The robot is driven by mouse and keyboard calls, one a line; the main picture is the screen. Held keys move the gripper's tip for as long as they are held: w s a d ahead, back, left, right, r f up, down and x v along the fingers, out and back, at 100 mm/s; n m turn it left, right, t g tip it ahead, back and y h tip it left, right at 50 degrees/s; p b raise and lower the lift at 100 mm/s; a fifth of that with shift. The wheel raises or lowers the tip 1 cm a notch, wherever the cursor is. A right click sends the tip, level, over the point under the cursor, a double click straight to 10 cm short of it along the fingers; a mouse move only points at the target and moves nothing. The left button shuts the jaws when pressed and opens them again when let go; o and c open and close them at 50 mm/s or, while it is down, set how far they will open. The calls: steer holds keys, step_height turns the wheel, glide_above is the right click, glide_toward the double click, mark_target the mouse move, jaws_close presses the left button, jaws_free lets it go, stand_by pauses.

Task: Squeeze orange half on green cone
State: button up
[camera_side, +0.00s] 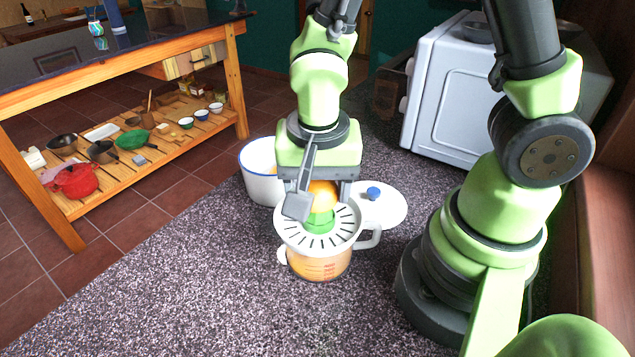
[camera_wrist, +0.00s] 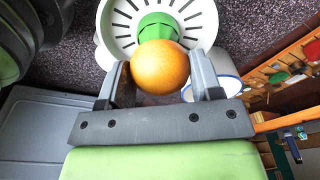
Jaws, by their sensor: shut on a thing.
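My gripper (camera_side: 322,200) is shut on the orange half (camera_side: 323,192), which also shows between the fingers in the wrist view (camera_wrist: 160,67). In the side view the orange half is right above the green cone (camera_side: 319,220), its lower edge at the cone's top; I cannot tell how firmly they touch. The cone stands in the middle of a white slotted juicer top (camera_side: 290,238), also seen in the wrist view (camera_wrist: 196,22). The juicer top sits on a clear jug (camera_side: 320,266) that looks orange inside. One finger hides part of the orange half in the side view.
A white pot (camera_side: 262,188) with a blue rim stands behind left of the juicer, and its white lid (camera_side: 385,208) with a blue knob lies to the right. A white microwave (camera_side: 450,95) stands at the back right. The speckled counter (camera_side: 190,290) is clear at front left.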

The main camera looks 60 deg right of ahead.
steer(key=shift+n, duration=1.1)
steer(key=shift+r, duration=0.1)
steer(key=m, duration=0.3)
steer(key=shift+f+m, duration=0.2)
steer(key=shift+m, duration=0.1)
steer(key=m, duration=0.3)
steer(key=shift+s+r+g, duration=0.1)
steer(key=shift+g, duration=0.2)
steer(key=n, duration=0.3)
steer(key=shift+f, duration=0.2)
